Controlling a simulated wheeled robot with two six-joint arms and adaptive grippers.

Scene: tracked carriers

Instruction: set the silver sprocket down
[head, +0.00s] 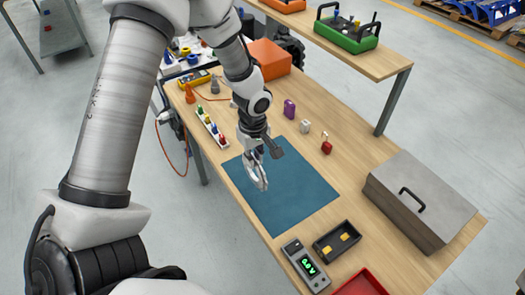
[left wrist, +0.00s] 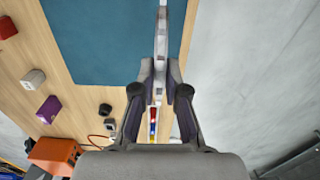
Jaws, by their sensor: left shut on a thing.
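My left gripper (head: 256,158) is shut on the silver sprocket (head: 259,179), a thin pale metal disc. The gripper hangs over the left edge of the blue mat (head: 295,200) on the wooden bench. In the left wrist view the sprocket (left wrist: 161,35) is seen edge-on between the fingertips (left wrist: 160,75), standing out beyond them in front of the mat (left wrist: 95,40). Whether its lower rim touches the mat cannot be told. My right gripper is not in view.
The mat is otherwise bare. Beside it are a red item (head: 326,147), a pale block (head: 305,127), a purple block (head: 289,109) and a rack of coloured pieces (head: 212,128). A meter (head: 304,268), black tray (head: 322,251), red tray (head: 355,288) and grey toolbox (head: 425,195) stand nearer.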

